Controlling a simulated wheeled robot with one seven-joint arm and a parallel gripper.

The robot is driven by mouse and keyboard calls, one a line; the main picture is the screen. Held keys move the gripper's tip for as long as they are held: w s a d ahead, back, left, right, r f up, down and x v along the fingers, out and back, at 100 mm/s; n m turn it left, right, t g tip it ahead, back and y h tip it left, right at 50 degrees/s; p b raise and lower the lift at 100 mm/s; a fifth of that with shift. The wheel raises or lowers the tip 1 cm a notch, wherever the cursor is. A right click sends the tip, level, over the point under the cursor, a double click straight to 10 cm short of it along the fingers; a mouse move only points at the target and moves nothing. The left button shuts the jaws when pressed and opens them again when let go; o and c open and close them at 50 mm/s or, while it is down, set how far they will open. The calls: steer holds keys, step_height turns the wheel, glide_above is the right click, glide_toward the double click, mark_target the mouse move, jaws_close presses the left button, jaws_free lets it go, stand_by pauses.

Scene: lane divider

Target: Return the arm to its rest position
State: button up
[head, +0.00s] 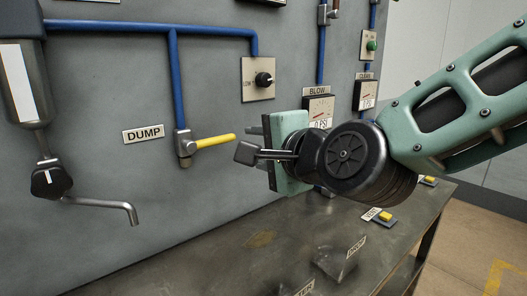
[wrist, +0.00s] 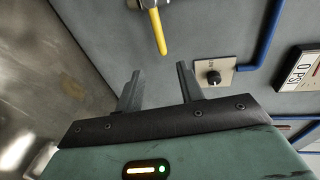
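My gripper (head: 250,143) is in front of the grey panel, near the yellow dump valve handle (head: 215,142). In the wrist view its two fingers (wrist: 158,88) stand apart with nothing between them. The yellow handle (wrist: 157,32) lies beyond the fingertips there, apart from them. In the head view the handle points right from its valve on the blue pipe, beside the DUMP label (head: 143,133). My arm reaches in from the right. It hides part of the panel behind the gripper.
A metal bench (head: 215,262) runs below the panel, with yellow buttons (head: 385,215) near its right end. A black knob (head: 264,79) and 0 PSI gauges (head: 319,109) are close to my gripper. A spout (head: 110,204) sticks out at left. Open floor lies at right.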

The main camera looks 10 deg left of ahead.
steer(key=shift+s+d+r, duration=0.1)
steer(key=shift+s+d, duration=0.4)
steer(key=shift+s, duration=0.05)
steer(key=s+d+f+n+g+h, duration=0.2)
steer(key=s+d+f+n+g, duration=0.15)
steer(key=f, duration=0.25)
steer(key=s+d+f+n+g+h, duration=0.2)
steer(key=s+f+n, duration=0.2)
steer(key=f+n, duration=0.1)
steer(key=s+d+f+n+g+h, duration=0.3)
steer(key=s+d, duration=0.3)
steer(key=d, duration=0.2)
steer(key=s+d+f+n+g+h, duration=0.3)
steer(key=s+d+f+n, duration=0.1)
steer(key=s+d, duration=0.3)
steer(key=shift+d+n+p, duration=0.4)
steer(key=shift+d+n, duration=0.35)
steer(key=shift+d, duration=0.1)
